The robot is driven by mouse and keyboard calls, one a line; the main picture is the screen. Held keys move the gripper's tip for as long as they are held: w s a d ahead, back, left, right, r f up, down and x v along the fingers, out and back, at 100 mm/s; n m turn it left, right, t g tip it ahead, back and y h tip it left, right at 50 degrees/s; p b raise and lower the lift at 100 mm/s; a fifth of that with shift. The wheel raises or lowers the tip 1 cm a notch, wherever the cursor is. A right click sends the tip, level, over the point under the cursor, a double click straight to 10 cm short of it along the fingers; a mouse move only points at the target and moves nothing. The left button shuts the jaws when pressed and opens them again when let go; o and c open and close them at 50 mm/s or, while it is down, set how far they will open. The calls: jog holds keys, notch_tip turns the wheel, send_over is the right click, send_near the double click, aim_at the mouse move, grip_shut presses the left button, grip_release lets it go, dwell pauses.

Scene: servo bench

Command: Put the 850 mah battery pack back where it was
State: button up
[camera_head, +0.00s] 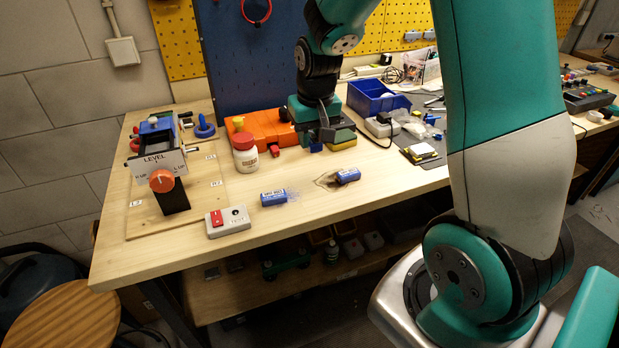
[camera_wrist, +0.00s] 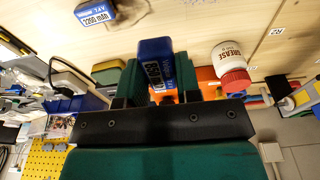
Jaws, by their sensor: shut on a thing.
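My gripper (camera_head: 317,135) is over the back of the wooden bench. In the wrist view my gripper (camera_wrist: 158,82) is shut on a blue battery pack (camera_wrist: 153,52) that stands between the fingers. In the head view a bit of this blue pack (camera_head: 316,148) shows below the jaws. A blue pack marked 2200 mAh (camera_wrist: 97,14) lies on the bench; it appears to be the right-hand pack (camera_head: 348,176) in the head view. Another blue pack (camera_head: 273,198) lies nearer the front edge.
A white grease jar (camera_head: 245,153) with a red lid stands left of my gripper, beside orange boxes (camera_head: 268,128). A switch box (camera_head: 228,221) and a test rig (camera_head: 163,180) are at left. A blue bin (camera_head: 375,98) is behind right. Bare wood lies between the packs and jar.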

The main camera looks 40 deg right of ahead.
aim_at(311, 187)
notch_tip(311, 187, down, 12)
jog(key=shift+p, duration=0.35)
jog(key=shift+f, duration=0.15)
jog(key=o, duration=1)
jog(key=shift+r, duration=0.2)
